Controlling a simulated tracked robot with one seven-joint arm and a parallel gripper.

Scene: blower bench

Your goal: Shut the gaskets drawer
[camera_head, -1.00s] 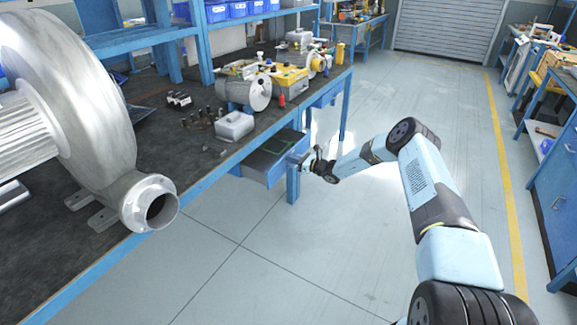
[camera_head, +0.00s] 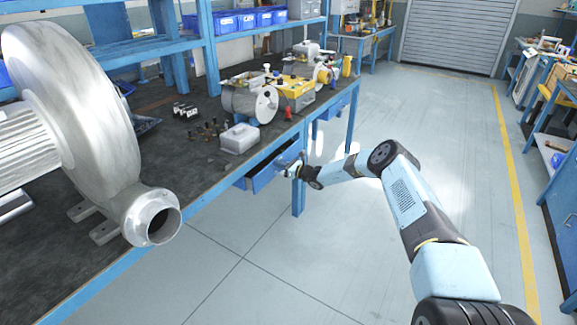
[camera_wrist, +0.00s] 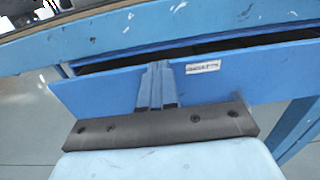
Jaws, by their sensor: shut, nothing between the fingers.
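The blue gaskets drawer (camera_head: 264,178) under the bench top is partly open. Its front (camera_wrist: 100,93) fills the middle of the wrist view, with a small white label (camera_wrist: 203,67) whose print is too blurred to read surely. A dark narrow gap shows between the front's top edge and the bench frame. My gripper (camera_wrist: 157,90) is shut and empty, its fingertips at the drawer front just left of the label, seemingly touching it. In the head view my gripper (camera_head: 295,169) is at the drawer's outer side, and hides part of the front.
A bench leg (camera_head: 298,196) stands close beside my gripper. Another blue drawer (camera_head: 334,107) is farther along the bench. A large blower (camera_head: 75,90), a grey motor (camera_head: 251,103) and small parts lie on the bench top. The floor (camera_head: 350,240) right of the bench is clear.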

